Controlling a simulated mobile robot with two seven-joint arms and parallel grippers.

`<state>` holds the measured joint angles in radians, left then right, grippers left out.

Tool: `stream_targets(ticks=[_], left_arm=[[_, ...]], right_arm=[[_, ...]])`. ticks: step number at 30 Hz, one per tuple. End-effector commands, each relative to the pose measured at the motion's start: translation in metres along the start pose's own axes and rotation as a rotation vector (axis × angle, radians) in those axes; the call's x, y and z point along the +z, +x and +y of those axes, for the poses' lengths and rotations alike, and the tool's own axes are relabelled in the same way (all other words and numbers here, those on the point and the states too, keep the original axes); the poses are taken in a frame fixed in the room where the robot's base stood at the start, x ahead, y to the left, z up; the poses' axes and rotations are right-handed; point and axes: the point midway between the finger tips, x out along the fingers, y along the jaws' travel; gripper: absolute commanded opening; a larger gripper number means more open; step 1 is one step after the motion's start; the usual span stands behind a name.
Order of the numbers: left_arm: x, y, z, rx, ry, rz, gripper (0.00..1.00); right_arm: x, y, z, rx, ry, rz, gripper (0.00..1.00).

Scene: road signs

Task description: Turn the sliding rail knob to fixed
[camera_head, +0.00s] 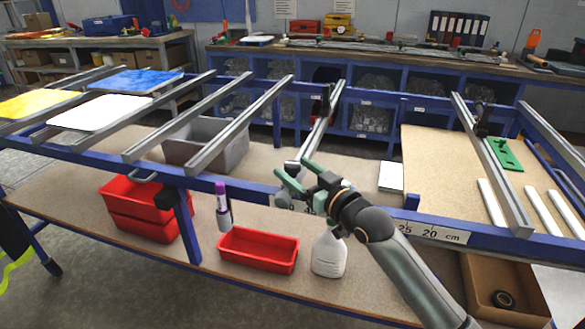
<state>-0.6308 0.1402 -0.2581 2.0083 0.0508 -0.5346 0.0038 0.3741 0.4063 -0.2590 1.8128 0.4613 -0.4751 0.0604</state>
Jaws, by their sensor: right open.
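The sliding rail (322,125) is a grey metal bar that runs front to back across the blue frame in the middle. A small grey and dark piece (292,167) shows at its front end, and it may be the knob. Its setting cannot be read. My right gripper (290,178) has green fingers and is open at this front end. The fingers are close to the piece and partly cover it, and I cannot tell if they touch it. Another rail (490,160) at the right carries a black knob-like part (481,120). My left gripper is not in view.
Several parallel rails (240,122) lie to the left, with yellow, white and blue panels. The blue front beam (250,190) bears a scale label (432,232).

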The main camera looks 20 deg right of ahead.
Motion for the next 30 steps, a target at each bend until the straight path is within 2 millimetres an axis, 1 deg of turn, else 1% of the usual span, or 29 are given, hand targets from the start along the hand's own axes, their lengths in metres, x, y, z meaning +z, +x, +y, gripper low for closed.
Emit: stream_targets(ticks=[1, 3, 6, 15, 30], left_arm=[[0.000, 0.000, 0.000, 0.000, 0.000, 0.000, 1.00], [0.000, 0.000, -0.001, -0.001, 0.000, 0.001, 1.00], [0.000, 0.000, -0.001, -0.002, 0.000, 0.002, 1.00], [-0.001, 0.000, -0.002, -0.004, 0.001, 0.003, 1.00], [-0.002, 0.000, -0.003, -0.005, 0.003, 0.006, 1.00]], right_arm=[[0.000, 0.006, 0.000, 0.000, 0.000, 0.001, 0.76], [0.000, 0.011, -0.001, -0.001, 0.000, 0.001, 0.76], [0.000, 0.015, -0.001, -0.001, 0.000, 0.001, 0.76], [0.000, 0.016, -0.001, -0.001, 0.000, 0.000, 0.75], [0.000, 0.016, -0.001, -0.001, 0.000, 0.000, 0.18]])
